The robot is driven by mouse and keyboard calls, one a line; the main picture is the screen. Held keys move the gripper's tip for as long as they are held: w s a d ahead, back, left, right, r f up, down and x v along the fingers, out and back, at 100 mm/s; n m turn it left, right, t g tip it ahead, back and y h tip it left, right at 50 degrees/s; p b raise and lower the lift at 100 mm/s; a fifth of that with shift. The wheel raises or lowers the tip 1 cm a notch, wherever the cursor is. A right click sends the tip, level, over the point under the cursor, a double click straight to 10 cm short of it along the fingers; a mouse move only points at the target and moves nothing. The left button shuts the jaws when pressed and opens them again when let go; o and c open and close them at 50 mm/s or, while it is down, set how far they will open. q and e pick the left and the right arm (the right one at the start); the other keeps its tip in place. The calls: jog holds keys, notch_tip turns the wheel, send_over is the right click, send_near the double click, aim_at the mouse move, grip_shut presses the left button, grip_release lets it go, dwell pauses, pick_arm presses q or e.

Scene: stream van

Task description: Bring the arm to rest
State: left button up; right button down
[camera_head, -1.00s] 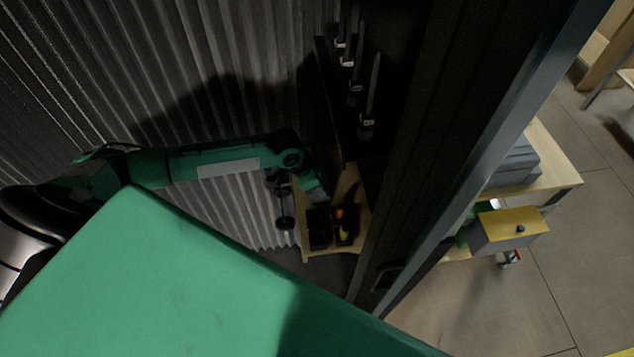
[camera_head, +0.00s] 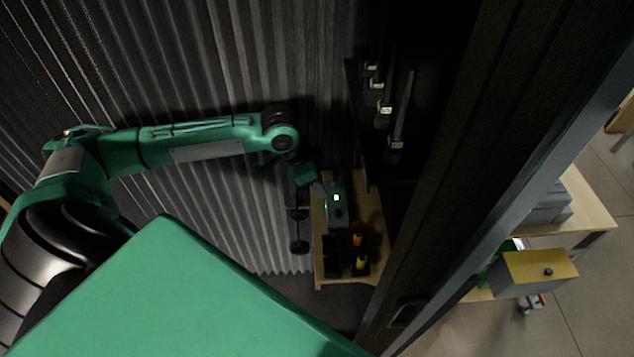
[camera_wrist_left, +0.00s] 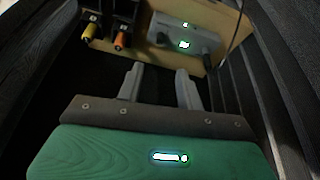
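My left arm reaches in from the left in the head view, along the corrugated wall. Its left gripper (camera_head: 322,190) hangs near the left side of a small wooden shelf; its fingers are small and dark there. In the left wrist view the left gripper (camera_wrist_left: 158,82) shows two grey fingers spread apart, with nothing between them. The shelf and the things on it lie beyond the fingertips, apart from them. My right gripper is not in view.
The wooden shelf (camera_head: 372,215) holds a grey device (camera_head: 338,208) with a lit green light and dark bins with orange and yellow-handled tools (camera_head: 361,262). A dark door frame stands right of it. Outside, a yellow-topped box (camera_head: 540,267) sits by a table.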

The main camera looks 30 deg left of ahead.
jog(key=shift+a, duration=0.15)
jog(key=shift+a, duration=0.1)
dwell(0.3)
